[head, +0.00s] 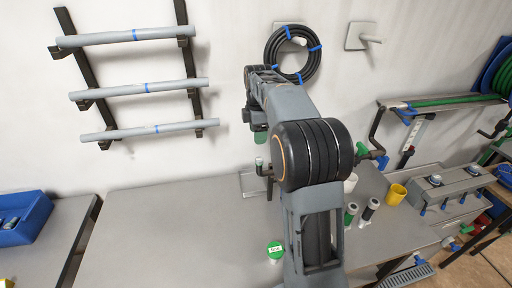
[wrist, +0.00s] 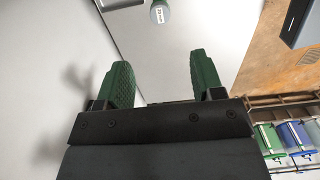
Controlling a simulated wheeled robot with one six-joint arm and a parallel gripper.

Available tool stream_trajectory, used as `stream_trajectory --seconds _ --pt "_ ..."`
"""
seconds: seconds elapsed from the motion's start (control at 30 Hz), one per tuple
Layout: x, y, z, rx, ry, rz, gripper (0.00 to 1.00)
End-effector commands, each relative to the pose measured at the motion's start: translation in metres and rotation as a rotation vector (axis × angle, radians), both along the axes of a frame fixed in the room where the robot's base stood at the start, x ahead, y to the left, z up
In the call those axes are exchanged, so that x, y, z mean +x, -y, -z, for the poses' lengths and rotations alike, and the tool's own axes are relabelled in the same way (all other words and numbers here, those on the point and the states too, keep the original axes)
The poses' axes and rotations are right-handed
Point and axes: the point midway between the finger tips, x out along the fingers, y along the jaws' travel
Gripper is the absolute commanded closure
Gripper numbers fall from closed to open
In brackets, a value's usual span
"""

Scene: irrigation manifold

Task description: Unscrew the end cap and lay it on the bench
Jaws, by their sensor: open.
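My gripper (wrist: 162,80) is open in the wrist view, with its two green ridged fingers well apart and nothing between them. In the head view a green finger of my gripper (head: 260,137) shows beside my arm, above the back of the bench (head: 160,215). Fittings behind my arm show only in part: an upright grey-green piece (head: 259,164) on the left and a dark piece with a green part (head: 371,153) on the right. I cannot make out the end cap for certain. My gripper appears apart from these fittings.
A green-topped labelled container (head: 275,250) stands on the bench. A yellow cup (head: 396,194) and two dark-and-green cylinders (head: 369,209) stand to the right. A blue bin (head: 24,218) is at far left. The bench's left half is clear. Grey pipes (head: 135,91) hang on the wall.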

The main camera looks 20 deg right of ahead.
Motion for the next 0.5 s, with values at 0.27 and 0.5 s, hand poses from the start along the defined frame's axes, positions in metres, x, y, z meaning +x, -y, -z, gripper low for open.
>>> stream_trajectory --seconds 0.27,0.5 --pt "-0.001 0.001 0.052 0.001 -0.003 0.004 0.39" --pt "-0.001 -0.001 0.088 0.000 -0.002 0.002 0.39"
